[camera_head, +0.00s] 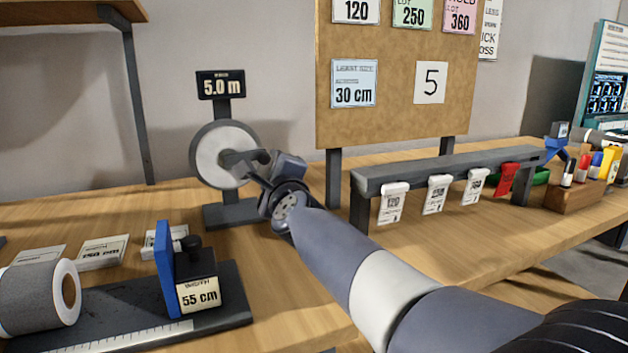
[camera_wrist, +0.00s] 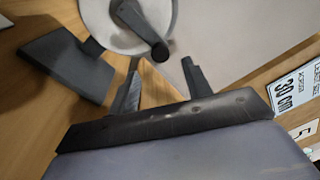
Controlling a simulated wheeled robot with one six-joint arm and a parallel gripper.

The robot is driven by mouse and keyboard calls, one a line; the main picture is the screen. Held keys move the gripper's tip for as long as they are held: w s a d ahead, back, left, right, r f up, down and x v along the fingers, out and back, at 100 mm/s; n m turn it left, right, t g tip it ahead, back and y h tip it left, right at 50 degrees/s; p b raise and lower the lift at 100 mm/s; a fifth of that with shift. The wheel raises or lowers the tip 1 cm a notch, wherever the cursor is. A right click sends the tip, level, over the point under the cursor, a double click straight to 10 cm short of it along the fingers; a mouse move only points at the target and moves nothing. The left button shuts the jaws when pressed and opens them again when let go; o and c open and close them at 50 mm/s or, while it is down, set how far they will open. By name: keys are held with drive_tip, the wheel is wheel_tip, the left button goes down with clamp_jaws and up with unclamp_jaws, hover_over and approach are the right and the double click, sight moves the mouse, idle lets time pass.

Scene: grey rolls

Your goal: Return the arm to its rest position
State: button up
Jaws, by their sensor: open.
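My gripper (camera_head: 256,170) is at the end of my outstretched arm, above the wooden bench. It is open with nothing between its fingers. In the wrist view my gripper (camera_wrist: 160,85) shows two dark fingers apart, with bench and wall behind them. Just beyond it is a pale round wheel (camera_head: 207,152) on a dark stand, with a crank handle and a "5.0 m" sign (camera_head: 222,85) on top. The wheel (camera_wrist: 100,22) also shows in the wrist view, with its dark base (camera_wrist: 60,65) at left. Whether the gripper touches the crank handle cannot be told.
A grey roll (camera_head: 35,298) lies at the lower left beside a "55 cm" block (camera_head: 198,292) on a ruled board. A grey rail (camera_head: 450,168) with hanging tags stands at right, before a cork board (camera_head: 395,110). A marker holder (camera_head: 575,195) is further right.

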sight(264, 154)
drive_tip(key=p+x, duration=0.1)
drive_tip(key=x, duration=0.6)
drive_tip(key=shift+w+a+r+p, duration=0.1)
drive_tip(key=shift+w+p, duration=0.2)
drive_tip(key=shift+w, duration=0.05)
drive_tip(key=shift+s+r+n+p, duration=0.15)
drive_tip(key=shift+r+n+p, duration=0.35)
drive_tip(key=shift+n, duration=0.3)
drive_tip(key=shift+a+r+n, duration=0.1)
drive_tip(key=shift+r+n, duration=0.1)
drive_tip(key=shift+n, duration=0.3)
